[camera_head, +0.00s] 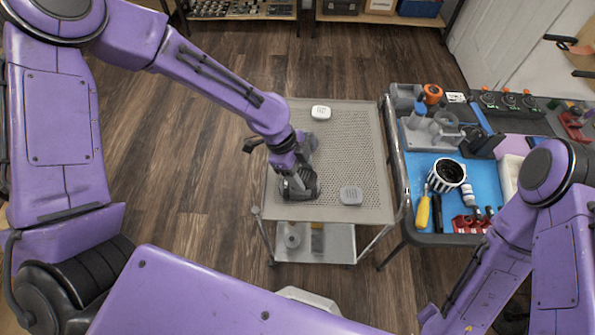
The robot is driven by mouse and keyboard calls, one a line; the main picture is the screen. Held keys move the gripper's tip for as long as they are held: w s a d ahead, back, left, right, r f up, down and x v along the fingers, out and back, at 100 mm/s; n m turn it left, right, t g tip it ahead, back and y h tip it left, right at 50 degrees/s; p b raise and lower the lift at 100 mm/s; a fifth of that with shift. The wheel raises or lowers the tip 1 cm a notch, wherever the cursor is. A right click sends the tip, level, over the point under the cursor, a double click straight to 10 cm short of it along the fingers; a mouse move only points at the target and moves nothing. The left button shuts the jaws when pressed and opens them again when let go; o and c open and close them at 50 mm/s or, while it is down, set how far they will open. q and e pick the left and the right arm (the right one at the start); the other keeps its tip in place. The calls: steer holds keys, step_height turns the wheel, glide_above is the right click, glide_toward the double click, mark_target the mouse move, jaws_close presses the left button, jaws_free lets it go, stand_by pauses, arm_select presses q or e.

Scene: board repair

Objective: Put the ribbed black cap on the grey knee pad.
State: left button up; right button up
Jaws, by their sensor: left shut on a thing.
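My left gripper (296,176) points down over the left front part of the cart's perforated top. It is shut on a dark, round, ribbed thing (304,190), which looks like the ribbed black cap; the gripper hides part of it. I cannot tell whether it touches the cart top. A small grey pad with rounded corners and ridges (351,194), which looks like the knee pad, lies to the right of the gripper, apart from it. My right arm comes in at the right, but its gripper is out of view.
A white rounded thing (321,112) lies at the back of the cart top (359,140). The cart's right half is mostly clear.

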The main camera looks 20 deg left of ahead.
arm_select(q)
steer(key=f, duration=0.1)
steer(key=w+a+f, duration=0.1)
steer(key=w+f, duration=0.1)
steer(key=shift+w+a+f+p, duration=0.25)
steer(key=shift+a+f+p, duration=0.05)
steer(key=shift+a+f, duration=0.1)
step_height(320, 180, down, 3)
steer(key=shift+w+f+p, duration=0.15)
steer(key=shift+p, duration=0.55)
steer(key=shift+f, duration=0.1)
steer(key=shift+f, duration=0.2)
steer(key=o, duration=1)
steer(key=shift+r, duration=0.1)
